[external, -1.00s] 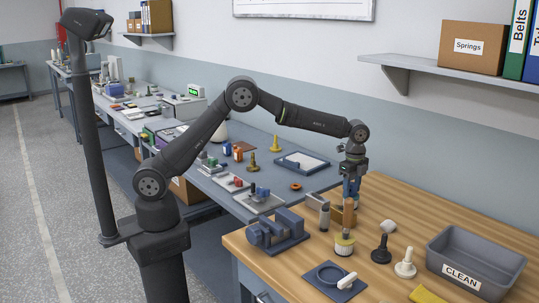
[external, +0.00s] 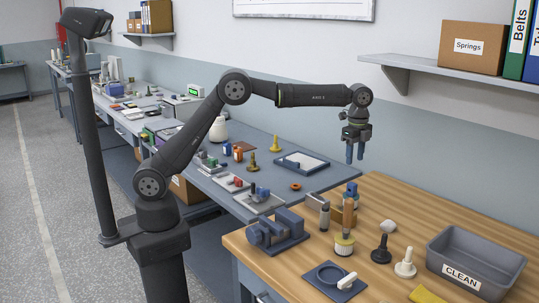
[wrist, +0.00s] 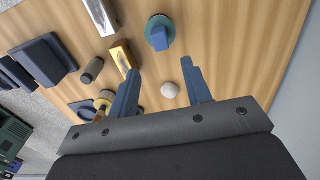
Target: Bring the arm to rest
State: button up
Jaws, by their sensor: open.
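My gripper (external: 355,160) hangs above the wooden bench (external: 405,210), with its two blue fingers pointing down. In the wrist view my gripper (wrist: 158,65) has its fingers spread wide apart with nothing held between them. The bench top shows between and beyond them. Below it stand a tan upright block (external: 348,212), also in the wrist view (wrist: 122,56), and a blue-topped piece on a teal round base (wrist: 158,36). My fingers are clear of both in the external view.
A grey CLEAN bin (external: 470,255) is at right. A shelf (external: 450,70) juts from the wall. Air around my gripper is free.

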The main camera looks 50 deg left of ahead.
aim_at(352, 184)
jog(key=shift+f, duration=0.1)
notch_tip(352, 184, down, 12)
jog(key=shift+r, duration=1.8)
jog(key=shift+f, duration=0.15)
